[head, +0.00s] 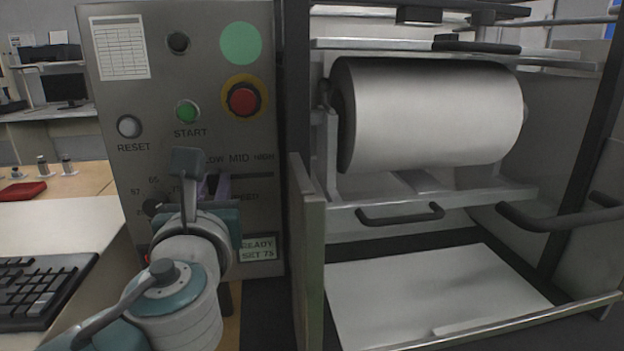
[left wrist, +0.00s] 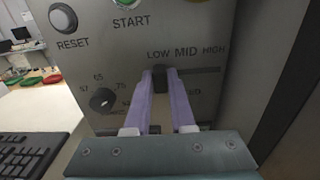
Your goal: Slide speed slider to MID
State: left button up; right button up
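The speed slider's dark knob (left wrist: 160,78) stands at the left end of its slot, under the word LOW in the left wrist view. The slot (left wrist: 200,70) runs right from it under MID and HIGH on the grey control panel (head: 110,75). My left gripper (left wrist: 160,76) has its two purple fingers on either side of the knob, which fills the gap between the fingertips. In the head view, my left gripper (head: 214,186) is at the panel and mostly hides the knob. My right gripper is in neither view.
Above the slider are the green START button (head: 187,111), the RESET button (head: 129,126) and a red emergency button (head: 243,99). A rotary dial (left wrist: 102,99) lies left of the slider. A READY SET 75 display (head: 258,248) sits below. A drum (head: 430,112) is at right.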

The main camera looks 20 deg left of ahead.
pick_arm(q)
grip_shut()
dwell(0.9)
